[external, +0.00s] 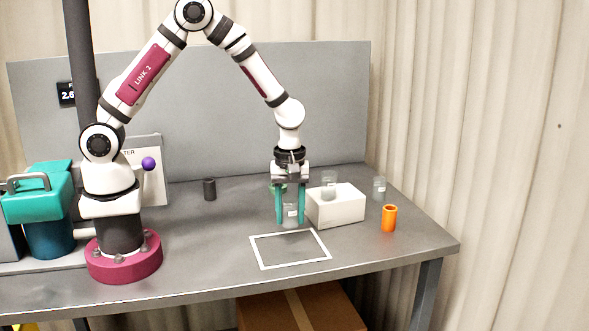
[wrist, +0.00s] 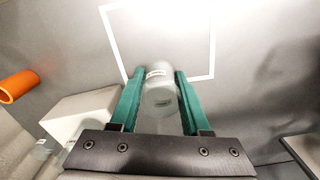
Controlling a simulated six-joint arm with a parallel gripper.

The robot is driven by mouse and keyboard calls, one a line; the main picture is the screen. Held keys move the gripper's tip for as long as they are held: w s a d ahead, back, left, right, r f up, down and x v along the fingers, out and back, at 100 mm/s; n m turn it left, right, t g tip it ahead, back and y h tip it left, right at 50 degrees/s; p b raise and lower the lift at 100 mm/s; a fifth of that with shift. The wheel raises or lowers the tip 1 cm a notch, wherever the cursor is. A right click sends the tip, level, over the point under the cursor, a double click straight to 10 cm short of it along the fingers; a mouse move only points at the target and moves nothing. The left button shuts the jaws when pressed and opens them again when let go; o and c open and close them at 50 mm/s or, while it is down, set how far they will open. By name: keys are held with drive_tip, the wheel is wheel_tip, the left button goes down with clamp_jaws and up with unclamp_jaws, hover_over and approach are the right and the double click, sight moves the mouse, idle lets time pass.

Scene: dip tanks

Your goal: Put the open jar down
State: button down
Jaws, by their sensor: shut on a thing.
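A clear glass jar (external: 290,212) with a small white label is between the teal fingers of my gripper (external: 290,222). My gripper is shut on it, with one finger on each side. The jar also shows in the wrist view (wrist: 160,92), between the fingertips (wrist: 160,85). In the external view it is upright, low over the table behind the white square outline (external: 254,252). I cannot tell whether its base touches the table. Its mouth is hidden by my gripper.
A white block (external: 338,207) stands close on the right, with a clear jar (external: 328,184) at it. Farther right are another clear jar (external: 379,188) and an orange cup (external: 389,218). A dark cylinder (external: 209,189) stands behind left. The outlined square is empty.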

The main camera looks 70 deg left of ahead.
drive_tip(key=s+d+r, duration=0.6)
drive_tip(key=d+r, duration=0.1)
drive_tip(key=d, duration=0.3)
drive_tip(key=w+a+r, duration=0.3)
drive_tip(key=w+a, duration=0.5)
drive_tip(key=a, duration=0.2)
drive_tip(key=w+a+r, duration=0.3)
drive_tip(key=w+a, duration=0.5)
drive_tip(key=a, duration=0.1)
drive_tip(key=shift+m, duration=0.3)
drive_tip(key=f, duration=0.3)
drive_tip(key=a+f, duration=0.1)
drive_tip(key=f, duration=0.6)
drive_tip(key=shift+w+a, duration=0.15)
drive_tip(key=shift+w, duration=0.15)
drive_tip(key=shift+c, duration=1.8)
unclamp_jaws()
